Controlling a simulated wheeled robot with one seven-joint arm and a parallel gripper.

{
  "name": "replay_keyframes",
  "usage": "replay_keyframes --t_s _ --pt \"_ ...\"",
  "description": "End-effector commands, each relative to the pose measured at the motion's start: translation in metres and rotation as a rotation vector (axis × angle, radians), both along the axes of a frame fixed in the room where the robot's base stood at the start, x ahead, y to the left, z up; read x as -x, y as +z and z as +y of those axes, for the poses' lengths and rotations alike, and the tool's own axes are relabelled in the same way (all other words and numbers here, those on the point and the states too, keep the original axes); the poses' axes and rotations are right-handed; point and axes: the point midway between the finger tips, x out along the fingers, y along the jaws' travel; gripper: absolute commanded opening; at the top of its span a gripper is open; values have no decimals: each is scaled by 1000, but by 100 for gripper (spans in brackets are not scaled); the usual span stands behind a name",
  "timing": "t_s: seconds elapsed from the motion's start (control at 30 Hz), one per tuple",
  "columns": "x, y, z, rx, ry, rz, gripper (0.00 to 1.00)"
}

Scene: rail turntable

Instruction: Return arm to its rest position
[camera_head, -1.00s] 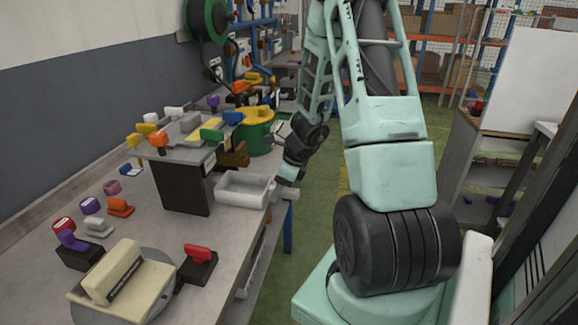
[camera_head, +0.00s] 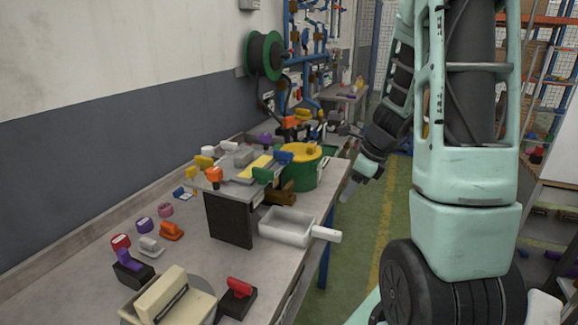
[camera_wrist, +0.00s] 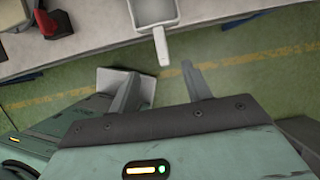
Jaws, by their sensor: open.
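My mint-green arm rises at the right of the head view, and its forearm hangs down beside the workbench (camera_head: 180,262). My gripper (camera_head: 350,188) is just off the bench's right edge, near the white handled tray (camera_head: 286,228) but apart from it. In the wrist view my gripper (camera_wrist: 160,82) has its two grey fingers spread, with nothing between them. Beyond the fingers lie the green floor and the tray's white handle (camera_wrist: 161,46).
A black stand (camera_head: 229,219) carries several coloured knobs. A green drum (camera_head: 303,170) with a yellow top stands behind it. A cream block (camera_head: 168,296) and several coloured pieces lie on the bench. The floor (camera_head: 365,240) beside the bench is clear.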

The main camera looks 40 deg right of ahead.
Motion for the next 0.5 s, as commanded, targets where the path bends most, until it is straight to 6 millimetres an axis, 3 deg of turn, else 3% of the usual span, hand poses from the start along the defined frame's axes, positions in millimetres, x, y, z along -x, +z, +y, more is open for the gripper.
replay_keyframes --t_s 0.2,0.27,0.37,0.47,0.5 --pt "0 0 0 0 1 0 49" --pt "-6 1 11 8 59 -2 49" --pt "-23 5 48 41 264 -12 49" --pt "-40 10 111 96 612 -32 49" --pt "-44 12 140 125 780 -45 49"
